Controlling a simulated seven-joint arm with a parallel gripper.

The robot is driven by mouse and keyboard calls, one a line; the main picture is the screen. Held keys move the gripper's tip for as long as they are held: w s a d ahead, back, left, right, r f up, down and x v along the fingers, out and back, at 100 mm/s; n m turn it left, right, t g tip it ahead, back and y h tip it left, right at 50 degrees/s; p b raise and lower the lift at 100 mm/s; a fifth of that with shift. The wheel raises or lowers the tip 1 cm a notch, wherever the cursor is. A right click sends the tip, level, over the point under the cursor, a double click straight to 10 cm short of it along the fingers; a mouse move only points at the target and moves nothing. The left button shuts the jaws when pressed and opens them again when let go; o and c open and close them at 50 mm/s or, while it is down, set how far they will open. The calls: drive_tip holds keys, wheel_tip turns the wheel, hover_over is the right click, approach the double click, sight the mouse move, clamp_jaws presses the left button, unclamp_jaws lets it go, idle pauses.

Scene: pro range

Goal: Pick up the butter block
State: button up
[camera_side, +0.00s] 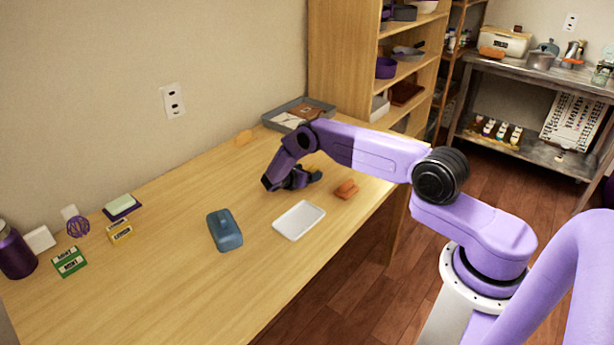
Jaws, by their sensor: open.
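My gripper (312,178) is low over the table in the middle of the view, its dark fingers pointing right. It is open; the gap between its fingers is hard to make out. A small yellow piece (311,168) shows just behind the fingers, mostly hidden by them; it may be the butter block, but I cannot tell, nor whether the gripper touches it. An orange-brown block (346,189) lies just right of the gripper, apart from it. A pale block (121,203) sits on a purple base at the far left. A blue lidded dish (225,231) stands left of the gripper.
A white tray (299,220) lies in front of the gripper. A grey tray (278,118) with items stands behind it, near a shelf (343,55). The table's middle-left is clear.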

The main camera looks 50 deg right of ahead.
drive_tip(key=c, duration=1.1)
drive_tip(key=shift+r, duration=0.15)
